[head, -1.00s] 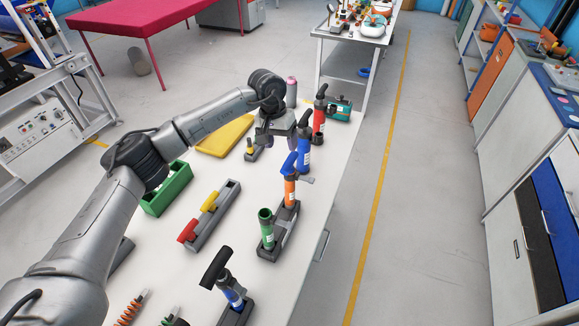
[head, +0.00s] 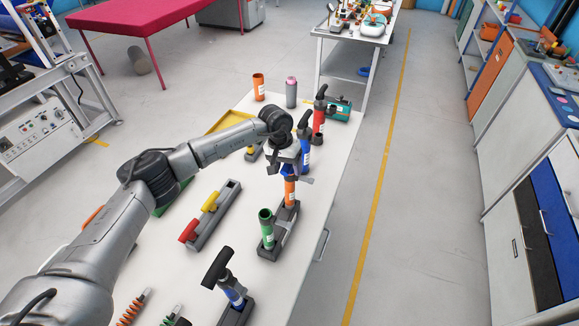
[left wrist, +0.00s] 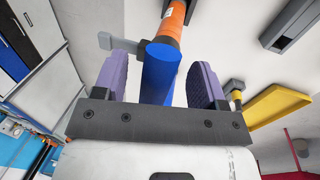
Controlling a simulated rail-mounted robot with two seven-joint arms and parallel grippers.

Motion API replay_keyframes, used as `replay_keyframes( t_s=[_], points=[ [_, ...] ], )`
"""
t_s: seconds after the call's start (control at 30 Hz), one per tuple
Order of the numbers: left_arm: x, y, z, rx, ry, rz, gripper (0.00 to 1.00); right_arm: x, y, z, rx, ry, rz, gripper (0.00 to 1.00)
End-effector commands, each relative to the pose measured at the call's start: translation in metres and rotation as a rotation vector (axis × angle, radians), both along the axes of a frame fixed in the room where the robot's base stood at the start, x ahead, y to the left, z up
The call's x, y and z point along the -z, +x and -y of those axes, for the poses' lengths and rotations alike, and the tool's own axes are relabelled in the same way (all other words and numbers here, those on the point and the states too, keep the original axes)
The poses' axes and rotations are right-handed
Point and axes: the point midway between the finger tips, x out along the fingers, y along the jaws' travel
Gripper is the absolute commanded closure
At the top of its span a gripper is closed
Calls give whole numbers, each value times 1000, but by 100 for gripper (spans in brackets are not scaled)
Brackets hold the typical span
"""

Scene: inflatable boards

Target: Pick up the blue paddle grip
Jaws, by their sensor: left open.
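The blue paddle grip (left wrist: 158,76) is a blue cylinder at the top of an orange cylinder (head: 290,192) standing in a dark grey holder (head: 278,243). In the left wrist view the grip lies between the two purple finger pads of my left gripper (left wrist: 160,66), with a gap on each side. The gripper is open around it. In the head view my left gripper (head: 289,168) is over the orange cylinder and hides most of the blue grip. My right gripper is not in view.
Just behind are a blue pump (head: 306,150) and a red pump (head: 319,120). A grey tray with yellow and red grips (head: 213,215) lies to the left. Another black-handled pump (head: 228,285) stands in front.

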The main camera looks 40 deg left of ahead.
Motion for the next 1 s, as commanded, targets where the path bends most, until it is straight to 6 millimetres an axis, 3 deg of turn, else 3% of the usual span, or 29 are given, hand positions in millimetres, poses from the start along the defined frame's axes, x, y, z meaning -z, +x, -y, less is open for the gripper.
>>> replay_keyframes(
  t_s=[0.2, 0.77, 1.0],
  points=[
    [1, 0, 0, 1, 0, 1, 35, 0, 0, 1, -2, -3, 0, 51],
    [1, 0, 0, 1, 0, 1, 88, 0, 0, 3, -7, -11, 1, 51],
    [1, 0, 0, 1, 0, 1, 88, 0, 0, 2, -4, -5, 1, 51]
  ],
)
